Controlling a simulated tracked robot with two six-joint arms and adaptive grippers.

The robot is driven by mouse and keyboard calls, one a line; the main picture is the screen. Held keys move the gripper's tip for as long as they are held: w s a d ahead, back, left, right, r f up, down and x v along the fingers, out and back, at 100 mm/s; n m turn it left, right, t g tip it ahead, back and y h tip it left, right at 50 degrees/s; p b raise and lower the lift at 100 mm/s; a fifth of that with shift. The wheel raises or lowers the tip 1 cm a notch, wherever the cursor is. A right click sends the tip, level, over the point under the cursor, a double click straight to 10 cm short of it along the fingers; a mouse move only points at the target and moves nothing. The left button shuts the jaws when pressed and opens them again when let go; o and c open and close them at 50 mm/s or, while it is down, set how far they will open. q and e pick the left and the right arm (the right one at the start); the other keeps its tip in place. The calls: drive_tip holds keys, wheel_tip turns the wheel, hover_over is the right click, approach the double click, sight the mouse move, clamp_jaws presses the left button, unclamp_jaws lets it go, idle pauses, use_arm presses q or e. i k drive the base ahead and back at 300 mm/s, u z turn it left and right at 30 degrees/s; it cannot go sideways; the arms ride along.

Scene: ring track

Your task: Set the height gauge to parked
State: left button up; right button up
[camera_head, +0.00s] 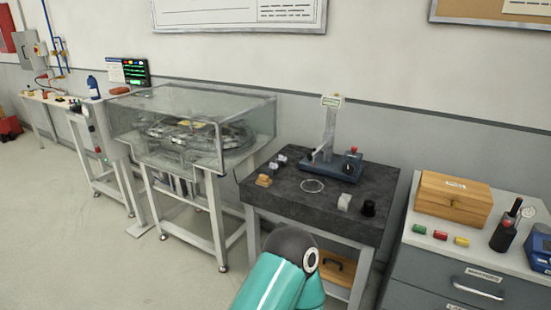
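The height gauge (328,138) stands upright on the dark stone table (285,200), near its back edge. It has a dark blue-grey base, a pale upright column and a small display at the top. A dark knob with a red part (352,158) shows at the right side of the base. The gauge's setting is too small to read. A teal and dark grey link of my arm shows at the bottom centre, in front of the stone table. Neither of my grippers is in view.
A ring (312,186), a whitish block (344,202), a black cylinder (369,208) and a tan block (264,180) lie on the stone table. A glass-walled machine (193,130) stands to its left. A grey cabinet (470,272) with a wooden box (453,198) stands to its right.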

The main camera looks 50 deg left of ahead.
sight(329, 166)
drive_tip(key=u, duration=0.05)
drive_tip(key=k, duration=0.5)
drive_tip(key=u, duration=4.7)
drive_tip(key=k, duration=0.1)
drive_tip(key=z, duration=2.95)
drive_tip(key=i, duration=1.65)
drive_tip(key=z, duration=0.05)
